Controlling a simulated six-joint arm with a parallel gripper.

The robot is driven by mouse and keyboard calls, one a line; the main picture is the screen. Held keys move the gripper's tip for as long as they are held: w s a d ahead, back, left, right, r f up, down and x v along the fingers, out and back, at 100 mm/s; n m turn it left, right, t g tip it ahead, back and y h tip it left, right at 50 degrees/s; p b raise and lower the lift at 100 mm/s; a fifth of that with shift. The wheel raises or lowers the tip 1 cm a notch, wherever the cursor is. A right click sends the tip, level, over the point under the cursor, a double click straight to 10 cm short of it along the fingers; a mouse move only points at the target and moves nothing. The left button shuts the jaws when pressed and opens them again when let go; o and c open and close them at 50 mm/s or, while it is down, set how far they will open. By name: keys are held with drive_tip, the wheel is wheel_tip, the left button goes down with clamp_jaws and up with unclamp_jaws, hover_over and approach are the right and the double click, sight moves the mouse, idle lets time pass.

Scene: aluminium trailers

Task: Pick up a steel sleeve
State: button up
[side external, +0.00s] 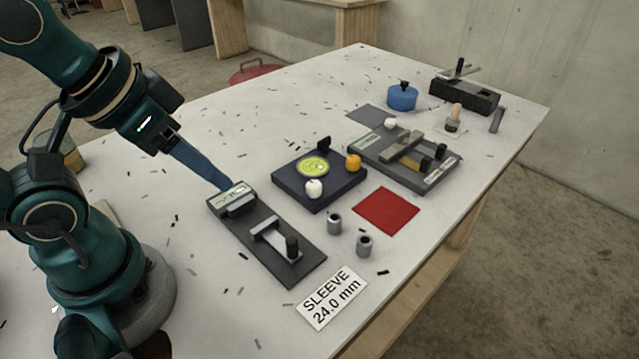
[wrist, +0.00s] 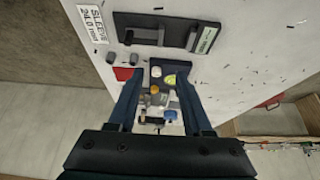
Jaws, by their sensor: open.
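Two short grey steel sleeves stand upright on the white table in the side view: one (side external: 334,223) beside the dark gauge plate, the other (side external: 364,245) nearer the front edge. My gripper (side external: 228,185) hangs above the far end of the gauge plate, left of and apart from both sleeves. In the wrist view its blue fingers (wrist: 157,75) are spread with nothing held between them. The side view shows the fingers nearly in line.
The dark gauge plate (side external: 262,268) lies below my gripper. A "SLEEVE 24.0 mm" card (side external: 331,298) lies at the front. A red mat (side external: 387,211), a dark-blue box (side external: 292,193) with balls and a green disc, and another gauge plate (side external: 430,182) lie beyond. Dark chips are scattered about.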

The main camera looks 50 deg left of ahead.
drive_tip(key=shift+o, duration=0.7)
